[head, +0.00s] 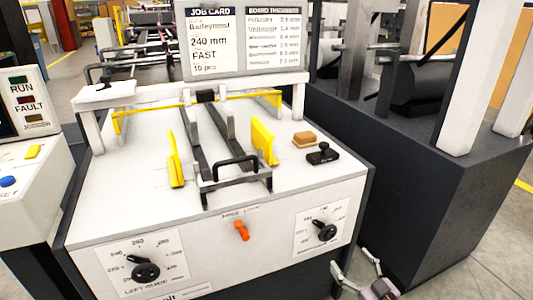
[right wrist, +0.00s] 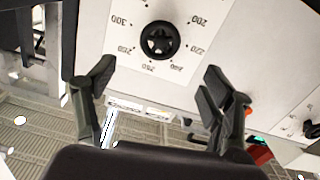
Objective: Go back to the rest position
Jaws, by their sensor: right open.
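My right gripper (head: 352,268) is at the lower right of the head view, in front of the machine's front panel and below the right dial (head: 327,231). Its two fingers are spread apart with nothing between them. In the right wrist view the open fingers (right wrist: 158,82) show at both sides, and the black dial knob (right wrist: 160,41) with its number scale lies beyond them, apart from the fingertips. My left gripper is not in view.
The white machine table carries yellow guide plates (head: 264,143), a black handle (head: 236,163) and a tan block (head: 305,139). An orange lever (head: 241,230) and the left dial (head: 146,272) are on its front. A dark machine base (head: 430,190) stands right; a control box (head: 30,190) stands left.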

